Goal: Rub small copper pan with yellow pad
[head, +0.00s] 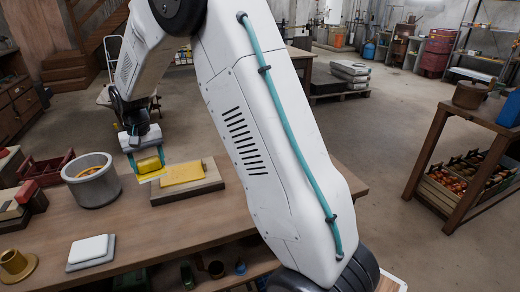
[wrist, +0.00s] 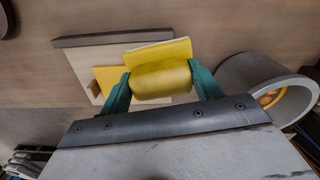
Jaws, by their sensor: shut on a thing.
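My gripper (head: 147,162) is shut on a yellow block with rounded edges (wrist: 161,80), held between its teal fingers. It hangs at the left end of a grey board (head: 208,187). A flat yellow pad (head: 183,172) lies on that board. In the wrist view, yellow surfaces show beyond the block (wrist: 158,50) and to its left (wrist: 107,78). I cannot tell whether the held block touches anything below. No small copper pan is clearly identifiable. A brown lidded pot (head: 470,95) stands on the cart at the right.
A grey pot (head: 91,184) with yellow-orange contents stands close left of my gripper. A white block (head: 90,249), a brass-coloured cup (head: 14,264) and a red crate (head: 46,168) are on the wooden bench (head: 150,225). Bare bench lies in front of the board.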

